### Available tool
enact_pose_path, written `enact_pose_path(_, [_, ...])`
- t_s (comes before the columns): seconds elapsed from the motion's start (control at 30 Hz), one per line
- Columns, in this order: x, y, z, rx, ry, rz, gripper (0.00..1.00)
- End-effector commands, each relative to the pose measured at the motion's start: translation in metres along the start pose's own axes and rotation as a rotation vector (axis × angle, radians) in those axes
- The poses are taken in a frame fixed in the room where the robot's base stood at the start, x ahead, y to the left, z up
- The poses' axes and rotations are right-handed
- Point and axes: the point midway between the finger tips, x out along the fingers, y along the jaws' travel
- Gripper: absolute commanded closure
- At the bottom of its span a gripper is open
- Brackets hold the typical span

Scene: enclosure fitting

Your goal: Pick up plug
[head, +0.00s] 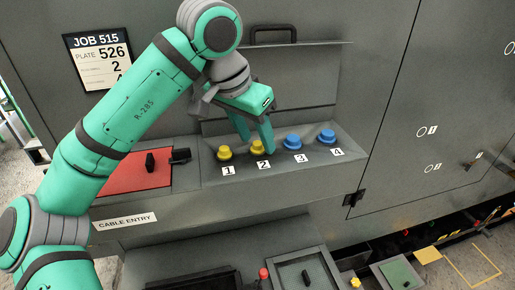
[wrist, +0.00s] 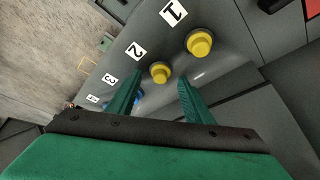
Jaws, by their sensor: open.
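Two yellow plugs and two blue plugs sit in a row on the sloped ledge. Yellow plug 1 (head: 225,153) is at the left; it also shows in the wrist view (wrist: 200,43). Yellow plug 2 (head: 257,147) is beside it, partly behind a finger. Blue plug 3 (head: 292,142) and blue plug 4 (head: 327,136) follow to the right. My gripper (head: 258,147) is open and empty, its fingers pointing down at plug 2. In the wrist view plug 2 (wrist: 160,71) shows between the fingertips; contact cannot be told. A finger partly hides a blue plug (wrist: 138,97) there.
Number labels 1 to 4 stand in front of the plugs. A red panel (head: 135,172) with black knobs lies left of the ledge. A placard (head: 99,60) reads JOB 515, PLATE 526. A handle (head: 273,33) sits on the wall above. A lower tray holds more parts.

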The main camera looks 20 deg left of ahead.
Motion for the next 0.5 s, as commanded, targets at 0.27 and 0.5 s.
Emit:
enact_pose_path(0.27, [0.0056,0.0000,0.0000,0.000,0.001,0.000,0.54])
enact_pose_path(0.5, [0.0053,-0.0001,0.0000,0.000,0.001,0.000,1.00])
